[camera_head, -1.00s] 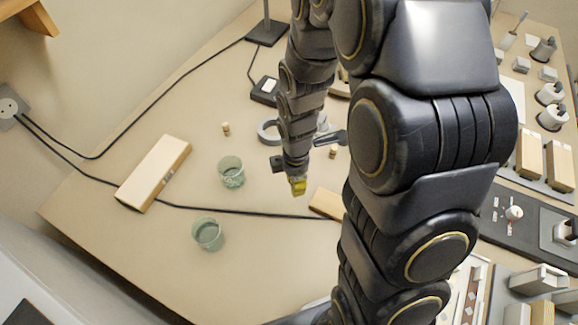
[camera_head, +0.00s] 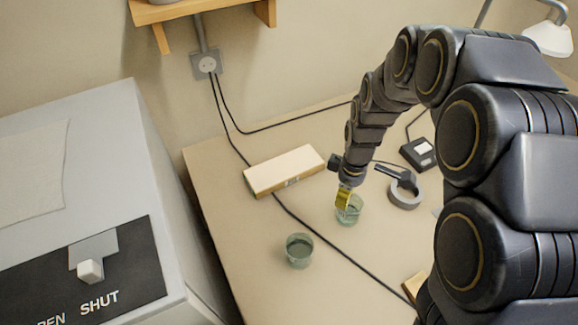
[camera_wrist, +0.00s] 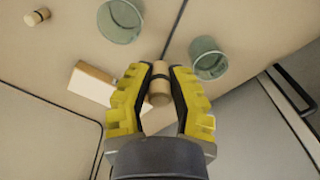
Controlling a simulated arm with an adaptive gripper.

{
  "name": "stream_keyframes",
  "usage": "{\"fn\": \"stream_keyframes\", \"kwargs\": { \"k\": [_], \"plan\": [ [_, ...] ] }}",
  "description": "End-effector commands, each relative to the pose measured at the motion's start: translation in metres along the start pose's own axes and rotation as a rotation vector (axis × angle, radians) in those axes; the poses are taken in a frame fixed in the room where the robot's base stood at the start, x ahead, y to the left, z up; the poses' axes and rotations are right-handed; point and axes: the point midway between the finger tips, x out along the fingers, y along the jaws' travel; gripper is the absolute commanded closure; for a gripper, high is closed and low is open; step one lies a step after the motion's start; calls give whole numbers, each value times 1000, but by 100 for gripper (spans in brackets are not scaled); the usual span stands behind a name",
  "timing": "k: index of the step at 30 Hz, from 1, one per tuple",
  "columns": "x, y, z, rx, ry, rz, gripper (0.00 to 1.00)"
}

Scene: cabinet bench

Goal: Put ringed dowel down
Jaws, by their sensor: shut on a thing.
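My gripper (camera_head: 343,200) has yellow fingers. In the wrist view my gripper (camera_wrist: 158,95) is shut on the ringed dowel (camera_wrist: 159,86), a short wooden piece with a dark band, held between the pads. In the head view the dowel cannot be made out. The fingertips overlap a green glass cup (camera_head: 350,214); I cannot tell from this view how high above it they are. In the wrist view, two cups show apart from the dowel: one at the top (camera_wrist: 120,22) and one at the right (camera_wrist: 208,62).
A second cup (camera_head: 299,250) stands nearer the front. A wooden block (camera_head: 285,170) lies to the left, and a grey ring (camera_head: 405,191) to the right. A black cable (camera_head: 318,235) crosses the table. Another banded dowel (camera_wrist: 37,17) is on the table.

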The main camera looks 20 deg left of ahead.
Motion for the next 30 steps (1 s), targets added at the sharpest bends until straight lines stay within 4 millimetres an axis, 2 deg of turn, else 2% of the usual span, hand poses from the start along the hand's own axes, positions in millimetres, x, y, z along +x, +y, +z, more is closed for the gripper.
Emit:
{"fn": "stream_keyframes", "kwargs": {
  "k": [1,3,7,13,29,30],
  "plan": [
    [-2,0,-26,-4,0,2,96],
    [-6,-1,-53,5,2,5,96],
    [-10,-7,-87,16,3,3,96],
    [-8,-8,-109,23,0,-2,96],
    [31,57,-164,23,3,0,96],
    [37,60,-167,23,1,-1,96]
  ]
}}
